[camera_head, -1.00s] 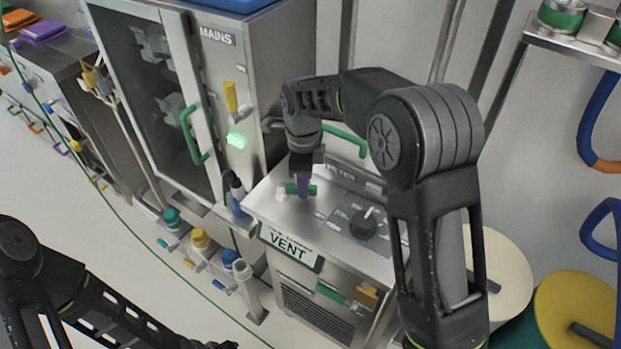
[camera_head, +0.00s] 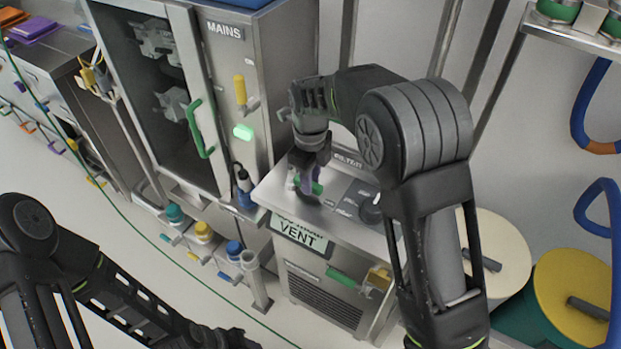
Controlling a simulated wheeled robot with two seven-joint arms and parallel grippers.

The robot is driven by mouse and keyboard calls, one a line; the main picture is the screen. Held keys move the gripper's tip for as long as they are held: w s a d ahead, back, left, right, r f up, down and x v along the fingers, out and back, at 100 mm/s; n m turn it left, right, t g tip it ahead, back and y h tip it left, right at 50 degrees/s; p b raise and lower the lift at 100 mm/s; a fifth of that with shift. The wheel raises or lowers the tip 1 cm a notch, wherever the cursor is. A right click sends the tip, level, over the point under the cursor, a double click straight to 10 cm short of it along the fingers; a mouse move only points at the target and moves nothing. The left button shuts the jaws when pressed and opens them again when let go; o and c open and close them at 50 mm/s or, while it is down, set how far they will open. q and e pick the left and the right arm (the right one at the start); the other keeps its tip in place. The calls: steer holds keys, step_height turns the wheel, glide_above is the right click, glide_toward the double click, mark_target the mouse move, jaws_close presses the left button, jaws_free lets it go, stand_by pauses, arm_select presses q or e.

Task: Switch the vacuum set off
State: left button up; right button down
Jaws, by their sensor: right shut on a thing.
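The vacuum set (camera_head: 325,297) is a steel cabinet in the middle of the head view, with a VENT label (camera_head: 300,236) on its front edge. On its top are a green handle (camera_head: 317,188) and a black dial (camera_head: 370,208), which my right arm partly covers. My right gripper (camera_head: 305,185) points down at the cabinet top and is shut on the green handle, hiding much of it. My left arm comes in at the lower left. Its dark end (camera_head: 235,340) is at the bottom edge, and its fingers cannot be made out.
A tall steel cabinet marked MAINS (camera_head: 225,32) stands at the left, with a yellow lever (camera_head: 240,90) and a lit green button (camera_head: 243,132). Capped bottles (camera_head: 203,232) stand low beside the vacuum set. Large spools (camera_head: 575,290) are at the right.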

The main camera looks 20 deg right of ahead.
steer(key=c, duration=1.3)
jaws_free()
steer(key=shift+r, duration=0.1)
step_height(320, 180, up, 8)
steer(key=shift+f+b, duration=0.15)
steer(key=shift+b, duration=0.35)
